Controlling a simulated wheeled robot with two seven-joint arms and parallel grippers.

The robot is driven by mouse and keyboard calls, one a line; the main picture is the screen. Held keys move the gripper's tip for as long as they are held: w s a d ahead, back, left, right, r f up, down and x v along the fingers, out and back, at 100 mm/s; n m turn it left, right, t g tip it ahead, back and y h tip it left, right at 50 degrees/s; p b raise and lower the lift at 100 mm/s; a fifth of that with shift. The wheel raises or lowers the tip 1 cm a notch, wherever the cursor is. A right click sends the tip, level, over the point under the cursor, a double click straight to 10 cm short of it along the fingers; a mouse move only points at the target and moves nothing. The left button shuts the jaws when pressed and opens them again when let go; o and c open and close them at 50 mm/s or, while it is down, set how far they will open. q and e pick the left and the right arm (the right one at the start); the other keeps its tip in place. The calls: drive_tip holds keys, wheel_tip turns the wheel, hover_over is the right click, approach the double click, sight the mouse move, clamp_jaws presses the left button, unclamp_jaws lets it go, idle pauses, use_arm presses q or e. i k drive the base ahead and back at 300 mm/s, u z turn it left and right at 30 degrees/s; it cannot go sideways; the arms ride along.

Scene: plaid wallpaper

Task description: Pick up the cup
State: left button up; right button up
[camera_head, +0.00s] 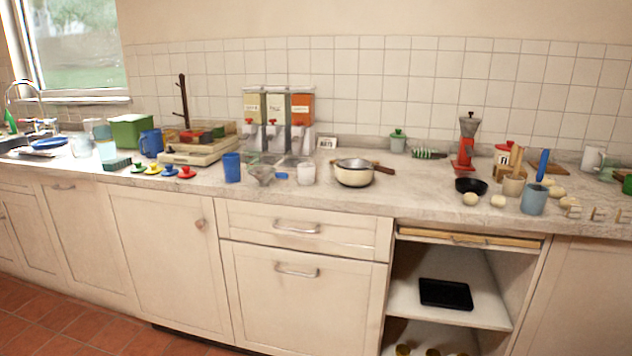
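Several cups stand on the counter (330,197), and I cannot tell which one is the task's cup. A blue cup (232,168) stands upright left of the middle, with a small white cup (306,173) to its right. A blue mug (151,143) is farther left, beside a green box. A grey-blue cup (534,200) stands near the front edge at the right. A white mug (592,157) is at the back right. Neither of my grippers is in view.
A red grinder (464,148) and a black pan (470,186) are at the right. The sink (20,147) is far left.

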sight(306, 171)
drive_tip(key=z, duration=0.55)
drive_tip(key=i, duration=2)
drive_tip(key=u, duration=0.75)
